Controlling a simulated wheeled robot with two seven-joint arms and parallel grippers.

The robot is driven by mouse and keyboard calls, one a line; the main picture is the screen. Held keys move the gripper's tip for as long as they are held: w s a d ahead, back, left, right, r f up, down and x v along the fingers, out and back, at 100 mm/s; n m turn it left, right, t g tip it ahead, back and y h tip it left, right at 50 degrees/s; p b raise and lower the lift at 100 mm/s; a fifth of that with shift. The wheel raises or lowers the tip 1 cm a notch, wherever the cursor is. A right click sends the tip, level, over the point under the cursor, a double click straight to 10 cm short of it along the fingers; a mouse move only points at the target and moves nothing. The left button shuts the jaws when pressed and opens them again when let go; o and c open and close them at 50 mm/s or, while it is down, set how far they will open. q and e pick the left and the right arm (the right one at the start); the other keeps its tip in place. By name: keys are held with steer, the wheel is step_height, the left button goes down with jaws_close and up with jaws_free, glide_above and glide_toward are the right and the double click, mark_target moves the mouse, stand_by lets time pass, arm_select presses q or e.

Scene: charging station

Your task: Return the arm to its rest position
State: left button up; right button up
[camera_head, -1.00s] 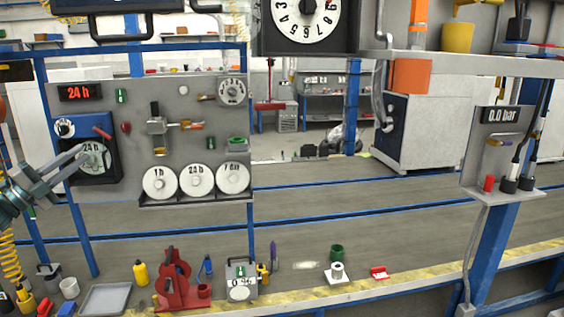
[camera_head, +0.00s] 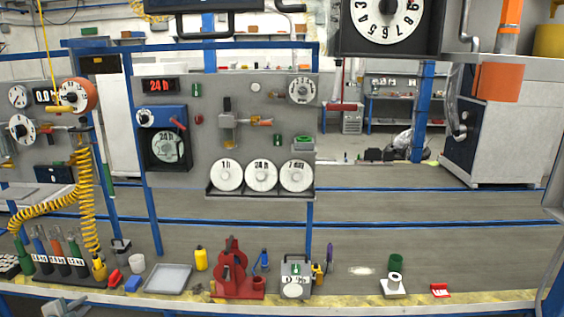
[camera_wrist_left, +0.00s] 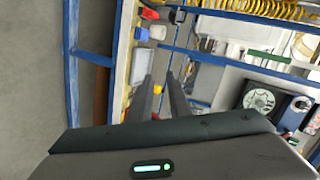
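My left gripper (camera_head: 65,305) shows only in part at the bottom left edge of the head view, low in front of the bench. In the left wrist view its two fingers (camera_wrist_left: 160,88) stand apart with nothing between them. The bench edge and the panel frame lie beyond them. The blue-topped recorder with its round 24 h chart (camera_head: 168,147) hangs on the grey panel, well away from the gripper. It also shows at the right of the left wrist view (camera_wrist_left: 262,100). My right gripper is not in view.
On the bench stand a grey tray (camera_head: 168,278), a yellow bottle (camera_head: 201,260), a red stand (camera_head: 238,280) and a grey box with a dial (camera_head: 296,288). Several bottles and a coiled yellow hose (camera_head: 86,200) are at the left. The bench right of the white-based spool (camera_head: 394,288) is mostly clear.

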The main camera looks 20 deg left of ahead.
arm_select(q)
steer(key=s+a+f+n+g+y, duration=0.1)
steer(key=s+a+f+g, duration=0.3)
steer(key=s, duration=0.9)
steer(key=s+a+f+n+g+y, duration=0.25)
steer(key=s+f, duration=0.25)
steer(key=s, duration=0.8)
steer(key=s+a+f+g, duration=0.3)
steer(key=s+a+f, duration=0.15)
steer(key=s, duration=0.85)
steer(key=s+d+f+n+g+h, duration=0.1)
steer(key=s+d+f+h, duration=0.15)
steer(key=d+f, duration=1.1)
steer(key=s+d+f+n+h, duration=0.15)
steer(key=s+d+f, duration=0.25)
steer(key=d+f, duration=0.95)
steer(key=s+d+f+n+h, duration=0.1)
steer(key=s+d+f+h, duration=0.15)
steer(key=d, duration=2.05)
steer(key=s+d+f+h, duration=0.15)
steer(key=d+f, duration=0.25)
steer(key=d, duration=1.9)
steer(key=shift+g+h, duration=0.25)
steer(key=shift+h, duration=0.2)
steer(key=f+b, duration=0.5)
steer(key=shift+w+a, duration=0.3)
steer(key=shift+a, duration=0.05)
